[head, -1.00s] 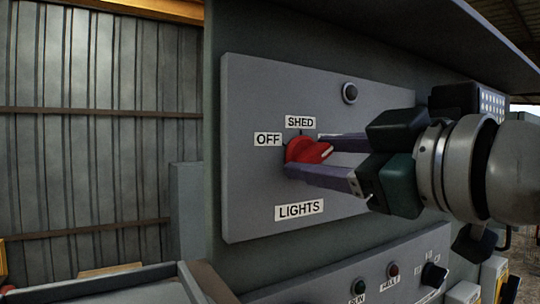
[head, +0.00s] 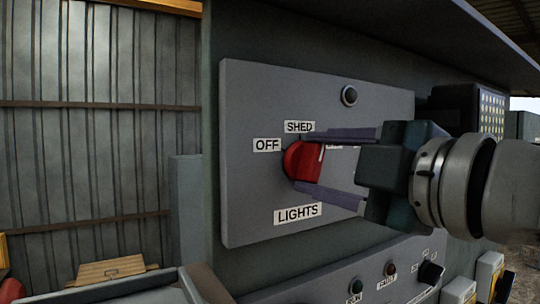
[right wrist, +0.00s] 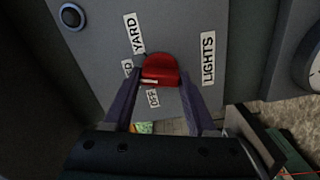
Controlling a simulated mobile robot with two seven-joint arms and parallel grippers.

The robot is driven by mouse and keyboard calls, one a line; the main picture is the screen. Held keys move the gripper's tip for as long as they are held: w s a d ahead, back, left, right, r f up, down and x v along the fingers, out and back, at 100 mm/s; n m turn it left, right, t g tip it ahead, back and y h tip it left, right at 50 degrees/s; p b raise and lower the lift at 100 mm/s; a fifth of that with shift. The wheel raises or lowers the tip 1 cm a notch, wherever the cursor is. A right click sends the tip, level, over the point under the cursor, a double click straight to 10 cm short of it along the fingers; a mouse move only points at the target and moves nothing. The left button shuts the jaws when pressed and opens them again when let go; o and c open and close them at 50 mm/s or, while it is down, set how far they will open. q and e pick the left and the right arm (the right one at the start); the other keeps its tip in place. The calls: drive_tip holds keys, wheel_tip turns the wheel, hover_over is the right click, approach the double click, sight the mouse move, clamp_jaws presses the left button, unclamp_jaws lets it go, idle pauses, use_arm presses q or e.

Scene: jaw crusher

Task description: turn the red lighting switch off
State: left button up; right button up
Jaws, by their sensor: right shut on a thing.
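The red lighting switch (head: 301,160) is a knob on a grey panel (head: 245,205), with a white line on its front face. The labels around it read OFF (head: 267,145) at the left and SHED (head: 299,127) above, with LIGHTS (head: 298,214) below. The YARD label (right wrist: 133,33) shows in the right wrist view and is mostly hidden by a finger in the head view. The white line stands nearly upright, roughly toward SHED. My right gripper (head: 300,161) is shut on the red knob (right wrist: 161,68), one finger above and one below. My left gripper is out of view.
A dark round button (head: 349,96) sits at the panel's upper right. Below is a sloped panel with RUN (head: 356,286) and FAULT (head: 390,269) lamps and a black knob (head: 431,273). A dark overhang (head: 400,40) runs above.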

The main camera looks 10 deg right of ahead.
drive_tip(key=n+p, duration=0.1)
drive_tip(key=n, duration=0.2)
drive_tip(key=shift+n, duration=0.4)
drive_tip(key=n+p, duration=0.1)
drive_tip(key=n, duration=0.2)
drive_tip(key=shift+n, duration=0.3)
drive_tip(key=n+p, duration=0.2)
drive_tip(key=n, duration=0.4)
drive_tip(key=shift+n+p, duration=0.4)
drive_tip(key=shift+n, duration=0.6)
drive_tip(key=o, duration=1.4)
drive_tip(key=shift+c, duration=0.2)
drive_tip(key=shift+f, duration=0.1)
